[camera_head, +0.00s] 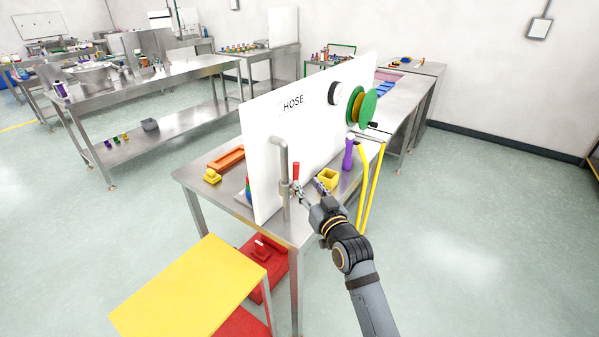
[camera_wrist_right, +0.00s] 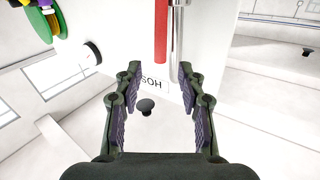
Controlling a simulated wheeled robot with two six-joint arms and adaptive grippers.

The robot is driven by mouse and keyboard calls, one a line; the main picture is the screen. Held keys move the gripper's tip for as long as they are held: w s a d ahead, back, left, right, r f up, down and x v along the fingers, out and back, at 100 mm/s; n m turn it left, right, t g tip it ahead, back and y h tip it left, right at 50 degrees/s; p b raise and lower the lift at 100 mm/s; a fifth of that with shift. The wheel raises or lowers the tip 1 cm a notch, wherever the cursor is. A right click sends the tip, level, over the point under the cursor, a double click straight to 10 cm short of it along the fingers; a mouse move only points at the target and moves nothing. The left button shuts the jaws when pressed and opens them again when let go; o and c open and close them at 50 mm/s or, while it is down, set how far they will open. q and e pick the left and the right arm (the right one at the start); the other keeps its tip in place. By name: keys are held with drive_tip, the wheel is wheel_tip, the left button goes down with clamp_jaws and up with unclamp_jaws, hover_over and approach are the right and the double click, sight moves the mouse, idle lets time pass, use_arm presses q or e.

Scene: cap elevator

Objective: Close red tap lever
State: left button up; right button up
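The red tap lever (camera_head: 296,170) stands upright beside the grey metal tap pipe (camera_head: 284,185), in front of the white board marked HOSE (camera_head: 262,135). My right gripper (camera_head: 310,187) is just right of the lever, close to it. In the right wrist view the red lever (camera_wrist_right: 161,32) and the pipe (camera_wrist_right: 178,45) lie beyond the open fingertips (camera_wrist_right: 158,75), with nothing between the fingers. I cannot tell from these frames whether a finger touches the lever. My left gripper is not in view.
A purple bottle-like object (camera_head: 348,154) and a yellow open box (camera_head: 327,179) stand on the metal table (camera_head: 290,232) close to my right gripper. A green hose reel (camera_head: 368,107) is on the board. A yellow-topped stand (camera_head: 190,290) is at front left.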

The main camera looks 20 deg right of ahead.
sight(297, 171)
drive_tip(key=w, duration=0.4)
drive_tip(key=w+p, duration=0.1)
drive_tip(key=w, duration=0.1)
drive_tip(key=shift+w+a, duration=0.25)
drive_tip(key=shift+w, duration=0.15)
clamp_jaws()
